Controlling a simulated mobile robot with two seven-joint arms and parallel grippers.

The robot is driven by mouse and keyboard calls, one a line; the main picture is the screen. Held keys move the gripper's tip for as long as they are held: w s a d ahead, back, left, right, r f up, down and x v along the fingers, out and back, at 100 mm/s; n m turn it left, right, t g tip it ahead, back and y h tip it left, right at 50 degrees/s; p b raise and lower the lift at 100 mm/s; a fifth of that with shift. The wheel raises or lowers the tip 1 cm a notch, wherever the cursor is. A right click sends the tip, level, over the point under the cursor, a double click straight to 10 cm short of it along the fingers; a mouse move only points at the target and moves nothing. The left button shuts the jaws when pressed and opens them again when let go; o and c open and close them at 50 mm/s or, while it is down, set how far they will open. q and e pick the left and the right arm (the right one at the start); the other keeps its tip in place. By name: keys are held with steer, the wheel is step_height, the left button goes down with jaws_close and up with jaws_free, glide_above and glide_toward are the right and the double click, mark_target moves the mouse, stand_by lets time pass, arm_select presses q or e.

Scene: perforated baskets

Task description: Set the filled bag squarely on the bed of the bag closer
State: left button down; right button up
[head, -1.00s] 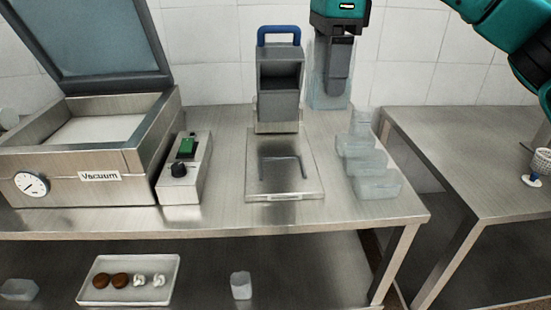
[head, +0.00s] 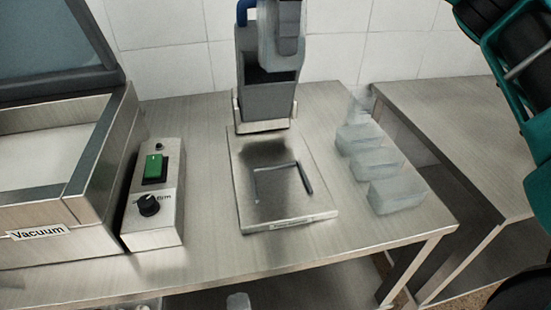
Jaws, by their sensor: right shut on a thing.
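The bag closer stands on the steel table, with a grey upright head (head: 262,98) and a flat metal bed (head: 270,218) in front. A dark angled guide (head: 300,178) lies on the bed, which is otherwise bare. The bag's contents are hard to make out. My left gripper is not in view.
A control box (head: 166,225) with a green switch and black knob stands left of the bed, beside the vacuum machine (head: 105,150). Several translucent tubs (head: 396,194) stand to the right. A second table (head: 450,125) is beyond a gap.

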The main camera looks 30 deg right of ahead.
steer(key=shift+f+b, duration=1.15)
steer(key=shift+f, duration=12)
steer(key=shift+f, duration=0.2)
steer(key=o, duration=0.8)
steer(key=shift+r, duration=0.1)
steer(key=o, duration=0.3)
steer(key=shift+o, duration=0.2)
